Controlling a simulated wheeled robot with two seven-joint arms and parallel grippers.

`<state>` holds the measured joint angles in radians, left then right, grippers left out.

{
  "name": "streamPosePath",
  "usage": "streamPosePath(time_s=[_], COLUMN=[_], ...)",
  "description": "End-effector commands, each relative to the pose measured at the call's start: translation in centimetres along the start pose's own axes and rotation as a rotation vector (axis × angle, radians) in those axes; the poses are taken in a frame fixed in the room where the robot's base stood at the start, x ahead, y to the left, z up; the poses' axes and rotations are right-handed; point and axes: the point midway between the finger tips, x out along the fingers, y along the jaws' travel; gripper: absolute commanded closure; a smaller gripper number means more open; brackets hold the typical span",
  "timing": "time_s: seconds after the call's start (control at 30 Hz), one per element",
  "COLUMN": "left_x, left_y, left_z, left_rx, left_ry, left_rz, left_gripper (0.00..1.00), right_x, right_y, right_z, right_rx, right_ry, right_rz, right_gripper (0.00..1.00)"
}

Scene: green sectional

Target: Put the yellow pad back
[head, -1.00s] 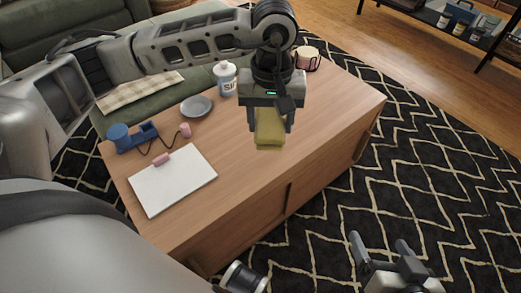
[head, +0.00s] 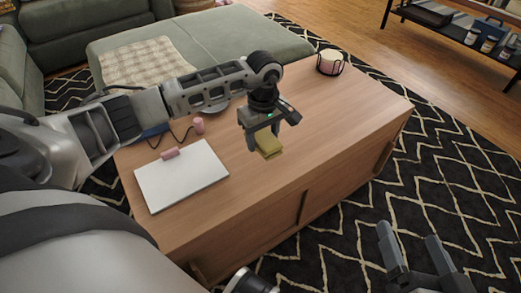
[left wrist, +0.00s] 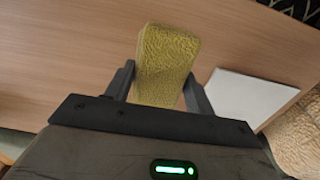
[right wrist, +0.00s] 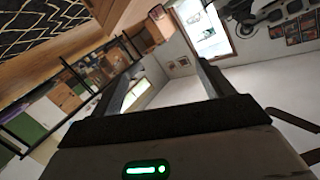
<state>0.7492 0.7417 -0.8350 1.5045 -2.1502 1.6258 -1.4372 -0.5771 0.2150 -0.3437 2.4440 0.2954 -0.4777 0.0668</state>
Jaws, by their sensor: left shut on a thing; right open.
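The yellow pad (head: 268,144) is a small textured block between the fingers of my left gripper (head: 268,138). In the left wrist view the pad (left wrist: 166,65) sits between both fingertips of the left gripper (left wrist: 157,88), which is shut on it. The pad is over the wooden table (head: 330,120); I cannot tell for sure whether it touches the top. My right gripper (head: 412,250) is open and empty, over the rug right of the table. Its open fingers also show in the right wrist view (right wrist: 165,85).
A candle in a black holder (head: 330,62) stands at the table's far corner. A blue object and a plate are partly behind my left arm.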

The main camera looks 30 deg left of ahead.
Motion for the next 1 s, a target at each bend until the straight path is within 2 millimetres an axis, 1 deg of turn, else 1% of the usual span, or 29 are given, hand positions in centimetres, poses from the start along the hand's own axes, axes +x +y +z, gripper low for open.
streamPosePath(time_s=[0.03,0.3,0.43,0.5,0.7,0.9,0.93,0.97,1.0], left_x=[1.0,2.5,4.5,5.3,5.3,5.8,5.6,5.6,5.6], left_y=[0.1,0.5,0.5,0.5,0.5,0.5,0.5,0.5,0.5], left_z=[-0.5,-1.8,-1.8,-1.8,-1.9,-1.9,-1.9,-1.9,-1.9], left_rx=[-0.002,0.000,0.001,0.001,0.002,0.002,0.001,0.001,0.001], left_ry=[-0.001,0.000,-0.001,-0.001,0.000,0.001,0.001,0.001,0.001], left_rz=[-0.001,0.000,-0.002,0.000,0.001,0.000,0.000,0.000,0.000], left_gripper=[0.67,0.67,0.67,0.67,0.67,0.67,0.38,0.29,0.24], right_x=[0.1,0.2,0.2,0.2,0.2,0.3,0.3,0.3,0.3], right_y=[0.0,-0.2,-0.2,-0.4,-0.7,-0.6,-0.7,-0.7,-0.7], right_z=[0.2,0.2,0.5,0.3,-0.8,-0.5,-0.6,-0.6,-0.6], right_rx=[0.012,0.044,0.065,0.080,0.085,0.095,0.096,0.097,0.097], right_ry=[0.008,0.024,0.031,0.041,0.067,0.069,0.070,0.069,0.069], right_rz=[-0.007,-0.025,-0.037,-0.047,-0.055,-0.059,-0.060,-0.060,-0.060], right_gripper=[0.20,0.20,0.20,0.20,0.20,0.20,0.20,0.20,0.20])
